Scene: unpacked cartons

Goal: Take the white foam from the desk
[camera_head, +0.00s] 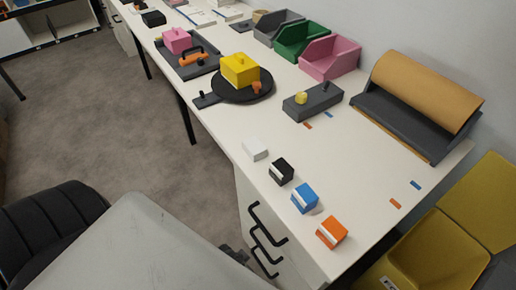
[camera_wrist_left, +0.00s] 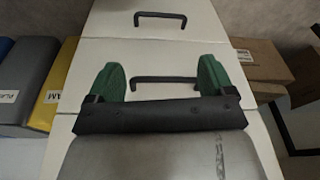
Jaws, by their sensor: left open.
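The white foam (camera_head: 255,149) is a small pale block lying near the front edge of the white desk (camera_head: 375,160) in the head view. It is at the left end of a row with a black, a blue and an orange block. My left gripper (camera_wrist_left: 154,76) shows only in the left wrist view. Its two green fingers are wide apart with nothing between them, in front of white drawer fronts. The foam is not in that view. My right gripper is in neither view.
The black block (camera_head: 281,170) sits close beside the foam. A round black plate (camera_head: 250,95) with a yellow box and a grey block (camera_head: 313,101) stand farther back. Black drawer handles (camera_wrist_left: 165,80) stick out below the desk. Cardboard boxes (camera_wrist_left: 262,68) stand right in the wrist view.

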